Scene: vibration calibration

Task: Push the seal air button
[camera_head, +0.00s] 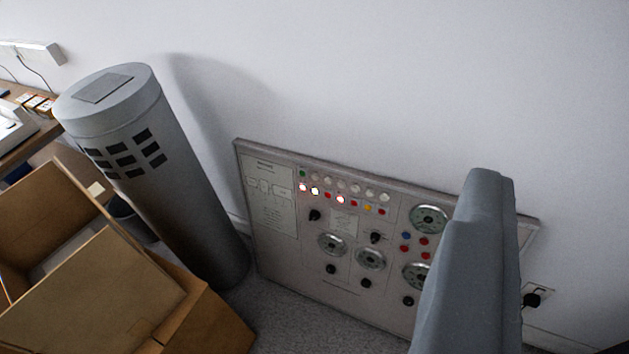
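A grey control panel (285,272) leans against the wall. It bears rows of small coloured lights or buttons, black knobs and round gauges. A blue button (407,236) and several red buttons (424,241) sit near the right-hand gauges. The labels are too small to read, so I cannot tell which is the seal air button. A grey part of mine, seemingly my gripper (478,200), stands in front of the panel's right side and hides it there. Only one solid piece shows, with no separate fingertips and nothing held. I cannot tell whether it touches the panel.
A tall grey cylinder (190,190) stands left of the panel. An open cardboard box (215,325) is at the lower left, beside a wooden desk (45,132). A wall socket with a black plug (532,299) is at the lower right. Some carpet shows before the panel.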

